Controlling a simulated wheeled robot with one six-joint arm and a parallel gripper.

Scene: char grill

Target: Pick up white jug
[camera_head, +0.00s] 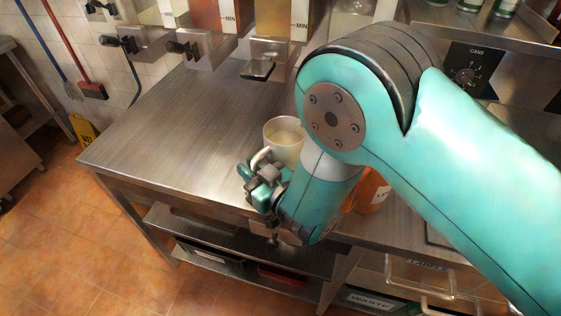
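The white jug (283,133) stands upright on the steel table, near its front edge, left of my arm. Its rim and open top show, and its handle (261,156) points to the front left. My arm hides the jug's right side. My gripper (257,174) is low in front of the jug, right at the handle. The fingertips overlap the handle in the picture. I cannot tell whether they touch it or have closed around it.
The steel table (165,130) is bare to the left. An orange bottle (371,191) stands close behind my forearm on the right. Dispensers with black levers (257,69) overhang the table's back. A lower shelf (190,222) lies beneath the tabletop.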

